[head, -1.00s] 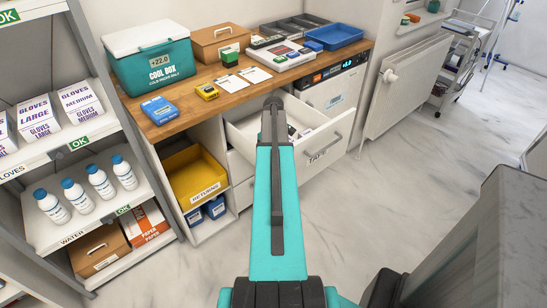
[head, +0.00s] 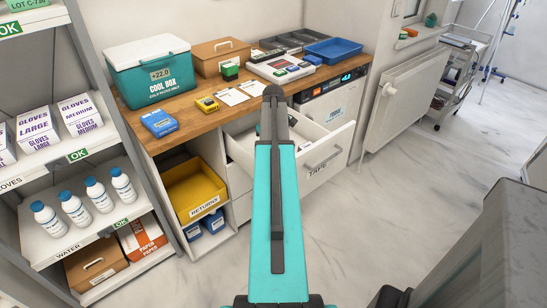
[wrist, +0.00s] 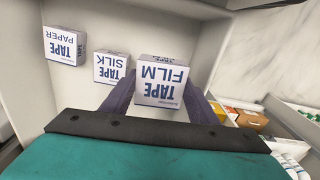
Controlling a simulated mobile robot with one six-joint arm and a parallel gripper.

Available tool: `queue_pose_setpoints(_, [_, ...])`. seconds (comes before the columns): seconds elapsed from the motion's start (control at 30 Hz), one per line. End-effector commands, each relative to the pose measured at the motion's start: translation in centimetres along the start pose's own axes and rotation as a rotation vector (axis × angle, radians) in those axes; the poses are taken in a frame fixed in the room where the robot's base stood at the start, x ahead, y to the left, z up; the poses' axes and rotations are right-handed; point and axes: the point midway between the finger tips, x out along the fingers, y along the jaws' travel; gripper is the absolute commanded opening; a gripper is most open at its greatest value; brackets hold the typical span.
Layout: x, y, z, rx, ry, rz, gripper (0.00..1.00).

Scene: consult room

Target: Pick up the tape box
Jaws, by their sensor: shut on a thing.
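The tape box marked FILM (wrist: 160,83) is a small white carton with blue lettering. In the wrist view it sits between the two dark fingers of my gripper (wrist: 158,98), which is shut on it. Two similar boxes, SILK (wrist: 111,67) and PAPER (wrist: 65,45), are to its left. The open white drawer labelled TAPE (head: 322,167) is under the wooden counter in the head view.
The counter (head: 190,118) holds a teal cool box (head: 152,78), a brown case (head: 220,58) and a blue tray (head: 333,50). A yellow returns bin (head: 194,190) is left of the drawer. A shelf rack (head: 100,155) stands at left.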

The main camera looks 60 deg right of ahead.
Motion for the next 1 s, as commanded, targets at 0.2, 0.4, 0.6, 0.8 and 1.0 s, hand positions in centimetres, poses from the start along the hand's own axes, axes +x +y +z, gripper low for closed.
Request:
queue_pose_setpoints(0.2, [-0.4,0.0,0.0,0.000,0.000,0.000,0.32])
queue_pose_setpoints(0.4, [-0.4,0.0,0.0,0.000,0.000,0.000,0.32])
queue_pose_setpoints(0.6, [-0.4,0.0,0.0,0.000,0.000,0.000,0.32])
queue_pose_setpoints(0.8, [-1.0,0.0,-0.1,-0.001,0.000,0.000,0.32])
queue_pose_setpoints(1.0, [-2.7,-1.3,-1.1,-0.020,0.001,0.000,0.32])
